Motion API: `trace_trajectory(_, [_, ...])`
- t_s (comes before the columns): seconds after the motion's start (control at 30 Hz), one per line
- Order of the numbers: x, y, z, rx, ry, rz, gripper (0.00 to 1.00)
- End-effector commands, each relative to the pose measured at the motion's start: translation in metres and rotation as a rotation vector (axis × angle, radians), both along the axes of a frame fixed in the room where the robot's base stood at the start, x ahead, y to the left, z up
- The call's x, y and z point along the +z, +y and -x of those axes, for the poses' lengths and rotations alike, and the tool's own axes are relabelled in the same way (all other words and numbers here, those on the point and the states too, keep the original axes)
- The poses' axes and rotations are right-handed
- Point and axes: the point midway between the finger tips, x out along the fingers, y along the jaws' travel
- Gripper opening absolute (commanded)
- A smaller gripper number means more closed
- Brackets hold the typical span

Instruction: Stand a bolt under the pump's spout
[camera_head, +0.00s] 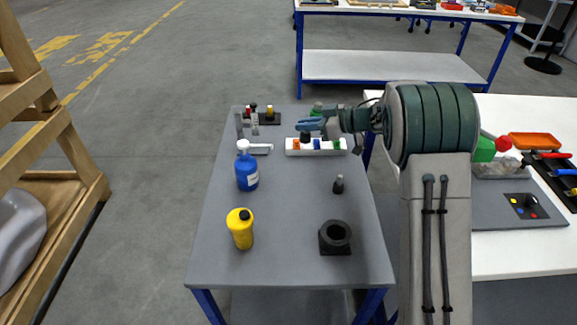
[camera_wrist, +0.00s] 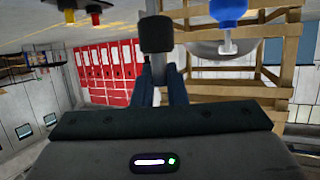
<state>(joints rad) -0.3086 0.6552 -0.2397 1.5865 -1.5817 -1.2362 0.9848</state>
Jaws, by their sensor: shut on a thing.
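The pump is a blue bottle (camera_head: 247,172) with a white top, standing on the left of the grey table. It also shows upside down at the upper right of the wrist view (camera_wrist: 228,10). My gripper (camera_head: 308,126) is beyond and right of it, above the white rack. In the wrist view its fingers (camera_wrist: 160,82) are shut on a dark bolt (camera_wrist: 157,35), whose black thick part shows clearly. A narrower grey part runs toward the top edge. Another dark bolt (camera_head: 338,185) stands on the table, right of the pump.
The white rack (camera_head: 325,152) holds orange, blue and green pieces. The table (camera_head: 285,205) is clear between pump and standing bolt.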

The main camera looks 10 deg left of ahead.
Motion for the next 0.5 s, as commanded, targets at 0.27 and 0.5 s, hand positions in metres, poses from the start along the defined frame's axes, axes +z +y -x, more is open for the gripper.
trace_trajectory(0.27, [-0.033, 0.032, 0.036, 0.002, 0.004, 0.0, 0.0])
trace_trajectory(0.5, [-0.061, 0.066, 0.069, 0.001, 0.001, 0.0, 0.0])
